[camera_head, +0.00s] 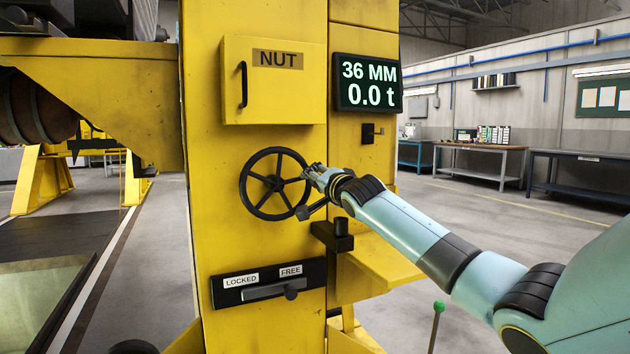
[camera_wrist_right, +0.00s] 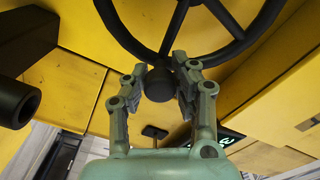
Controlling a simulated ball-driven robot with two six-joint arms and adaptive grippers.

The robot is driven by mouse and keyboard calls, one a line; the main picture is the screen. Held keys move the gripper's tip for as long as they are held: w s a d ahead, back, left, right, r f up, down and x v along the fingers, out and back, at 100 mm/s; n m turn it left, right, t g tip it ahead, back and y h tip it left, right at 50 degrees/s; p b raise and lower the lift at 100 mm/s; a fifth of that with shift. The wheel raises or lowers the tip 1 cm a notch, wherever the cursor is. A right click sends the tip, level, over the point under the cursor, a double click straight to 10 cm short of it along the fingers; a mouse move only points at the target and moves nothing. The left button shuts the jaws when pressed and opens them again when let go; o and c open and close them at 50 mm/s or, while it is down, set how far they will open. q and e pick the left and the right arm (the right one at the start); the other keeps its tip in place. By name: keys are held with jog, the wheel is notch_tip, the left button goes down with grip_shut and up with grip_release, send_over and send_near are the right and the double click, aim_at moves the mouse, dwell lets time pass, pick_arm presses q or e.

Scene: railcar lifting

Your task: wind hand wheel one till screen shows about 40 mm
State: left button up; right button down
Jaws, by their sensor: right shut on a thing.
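The black five-spoked hand wheel (camera_head: 263,205) is on the front of the yellow column. The screen (camera_head: 367,84) to its upper right reads 36 MM and 0.0 t. My right gripper (camera_head: 310,180) is at the right side of the wheel's rim. In the right wrist view, my right gripper (camera_wrist_right: 160,84) is shut on the round black knob (camera_wrist_right: 159,84) at the rim of the hand wheel (camera_wrist_right: 232,42). My left gripper is not in view.
A NUT box (camera_head: 275,98) with a handle is above the wheel. A LOCKED/FREE lever panel (camera_head: 268,284) is below it. A black socket-like part (camera_head: 341,228) sticks out below my right gripper. A green-knobbed lever (camera_head: 438,307) stands below my right arm.

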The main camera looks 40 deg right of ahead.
jog(key=c, duration=1.1)
grip_release()
jog(key=v, duration=1.2)
jog(key=shift+d+f, duration=0.1)
